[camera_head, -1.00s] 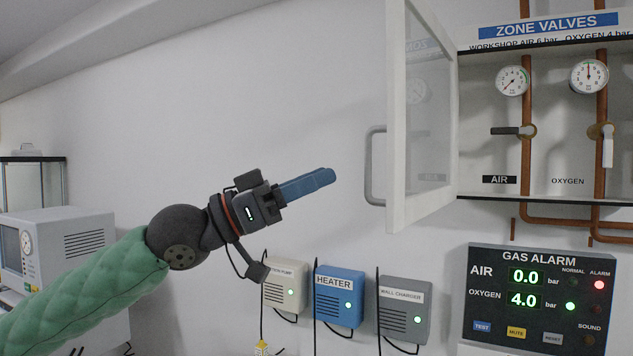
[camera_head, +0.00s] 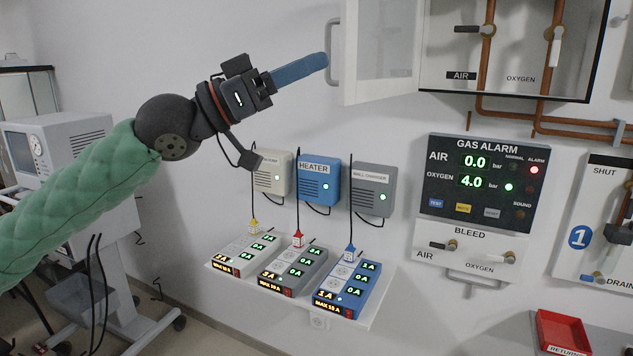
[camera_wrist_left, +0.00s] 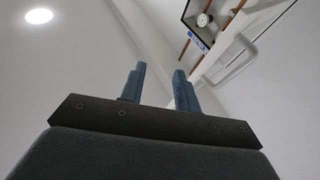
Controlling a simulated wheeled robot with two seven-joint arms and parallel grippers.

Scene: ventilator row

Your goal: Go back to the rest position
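My left gripper (camera_head: 318,66) is raised in front of the wall, with its blue fingers pointing right towards the handle of the open zone valve cabinet door (camera_head: 378,50). In the left wrist view its two fingers (camera_wrist_left: 160,70) stand apart with nothing between them. In the head view one finger hides the other, and the fingertips appear close to the door handle (camera_head: 331,55); whether they touch it I cannot tell. In the wrist view the handle (camera_wrist_left: 228,62) lies to the right of the fingers, apart from them. My right gripper is not in view.
Below are three wall boxes, including the heater (camera_head: 318,183), and a shelf (camera_head: 377,308) with three power strips. The gas alarm panel (camera_head: 478,185) and bleed panel (camera_head: 465,245) are right of them. A ventilator (camera_head: 62,150) stands left. A red tray (camera_head: 563,333) is at lower right.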

